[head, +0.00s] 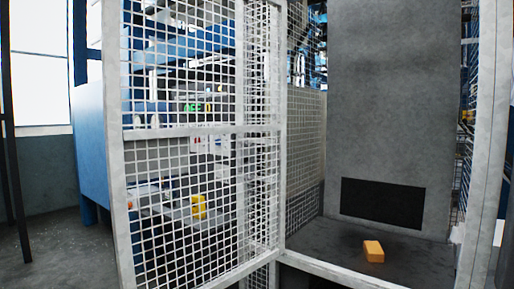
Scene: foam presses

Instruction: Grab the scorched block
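An orange-brown block (373,251) lies on the dark floor plate (325,236) of the grey press enclosure, at the lower right in the head view. It sits in front of a dark opening (382,204) in the tall grey panel. Whether its surface is scorched is too small to tell. Neither of my grippers is in view.
A white wire-mesh gate (127,200) stands at the left of the enclosure. A white frame bar (330,270) crosses in front of the block, and a white post (484,150) stands at the right. Behind the mesh are blue machinery and a yellow object (198,207).

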